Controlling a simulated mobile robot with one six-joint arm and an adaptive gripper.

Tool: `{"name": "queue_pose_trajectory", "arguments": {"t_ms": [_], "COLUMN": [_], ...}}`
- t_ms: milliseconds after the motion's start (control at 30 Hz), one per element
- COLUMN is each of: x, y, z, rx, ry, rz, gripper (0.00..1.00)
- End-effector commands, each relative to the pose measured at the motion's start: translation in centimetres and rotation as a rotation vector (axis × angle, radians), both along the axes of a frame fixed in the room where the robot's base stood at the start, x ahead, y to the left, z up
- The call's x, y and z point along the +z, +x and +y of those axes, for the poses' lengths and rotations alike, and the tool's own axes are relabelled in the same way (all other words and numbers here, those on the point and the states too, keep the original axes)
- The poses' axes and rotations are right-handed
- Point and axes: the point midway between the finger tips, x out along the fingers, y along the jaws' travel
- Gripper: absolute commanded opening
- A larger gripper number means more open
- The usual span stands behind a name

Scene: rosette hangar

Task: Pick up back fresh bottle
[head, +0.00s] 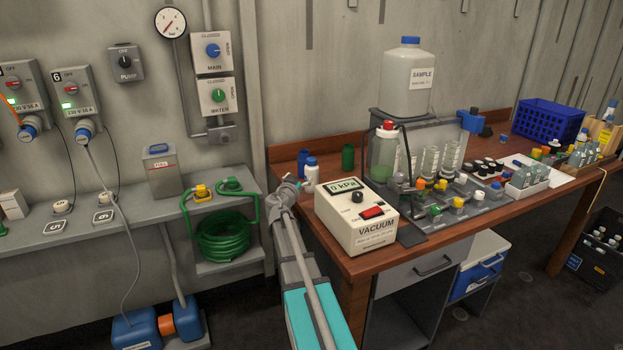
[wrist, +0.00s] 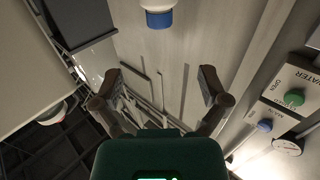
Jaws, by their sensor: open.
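A small white bottle with a blue cap (head: 312,170) stands upright on the left end of the wooden bench. I cannot tell which one is the back fresh bottle. My gripper (head: 299,184) is beside the white bottle, at the bench's left edge, small and partly foreshortened. In the wrist view my gripper (wrist: 160,84) is open with nothing between its fingers. A white thing with a blue cap (wrist: 158,14), apparently the white bottle, shows upside down beyond the fingertips, cut by the top edge.
The beige vacuum unit (head: 357,216) stands close right of my gripper. Behind it are a red-capped bottle (head: 384,149), a rack with valves, and the sample jug (head: 409,80). White trays of small bottles (head: 526,181) and a blue crate (head: 548,121) are farther right.

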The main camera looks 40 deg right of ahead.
Motion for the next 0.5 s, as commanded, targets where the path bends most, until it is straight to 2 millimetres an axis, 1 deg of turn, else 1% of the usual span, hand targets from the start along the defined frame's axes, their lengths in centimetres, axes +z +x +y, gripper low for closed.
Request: {"name": "queue_pose_trajectory", "arguments": {"t_ms": [167, 267, 500], "x": [0.0, 0.0, 0.0], "y": [0.4, 0.9, 3.0], "z": [-0.5, -1.3, -4.2], "rx": [-0.001, -0.002, -0.003], "ry": [0.0, 0.001, 0.001], "rz": [0.0, 0.001, 0.001], "gripper": [0.94, 0.94, 0.94]}}
